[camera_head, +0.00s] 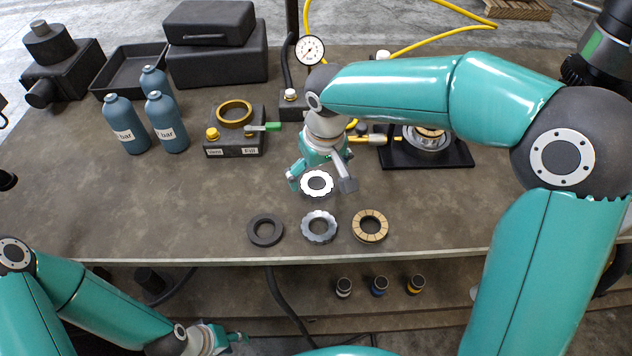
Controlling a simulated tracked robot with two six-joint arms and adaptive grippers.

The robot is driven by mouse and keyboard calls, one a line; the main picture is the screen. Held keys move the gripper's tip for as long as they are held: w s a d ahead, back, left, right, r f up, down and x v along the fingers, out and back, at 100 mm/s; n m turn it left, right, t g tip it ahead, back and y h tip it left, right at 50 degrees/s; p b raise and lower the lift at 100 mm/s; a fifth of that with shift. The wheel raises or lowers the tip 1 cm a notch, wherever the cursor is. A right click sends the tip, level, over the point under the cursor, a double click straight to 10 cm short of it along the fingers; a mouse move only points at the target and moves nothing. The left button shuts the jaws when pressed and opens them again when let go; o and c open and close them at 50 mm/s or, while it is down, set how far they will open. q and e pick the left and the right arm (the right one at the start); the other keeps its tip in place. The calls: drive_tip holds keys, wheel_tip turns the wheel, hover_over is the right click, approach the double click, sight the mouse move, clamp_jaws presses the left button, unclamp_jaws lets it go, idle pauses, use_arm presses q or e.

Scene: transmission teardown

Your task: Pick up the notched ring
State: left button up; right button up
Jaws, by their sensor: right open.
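A silver-grey ring with a notched outer edge (319,238) lies flat on the bench near its front edge. A flat white ring with a scalloped edge (306,184) shows just behind it, between the fingers of my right gripper (321,184). My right gripper points down with its fingers spread wide; I cannot tell whether it touches the white ring. A plain dark ring (254,235) lies to the left of the silver ring, and a gold segmented ring (370,238) to its right. My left gripper (238,340) is low at the bottom, below the bench edge, its fingers unclear.
A block with a brass ring (234,151) stands behind left, beside blue bottles (127,127). A black tray with a round housing (455,157) is at right. A gauge (310,50) stands behind my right arm. Small cylinders (379,287) sit below the bench edge (180,261). The left front bench is clear.

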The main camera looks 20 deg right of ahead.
drive_tip(key=shift+w+f, duration=0.2)
drive_tip(key=shift+f, duration=1.05)
drive_tip(key=shift+r, duration=0.1)
drive_tip(key=c, duration=1.5)
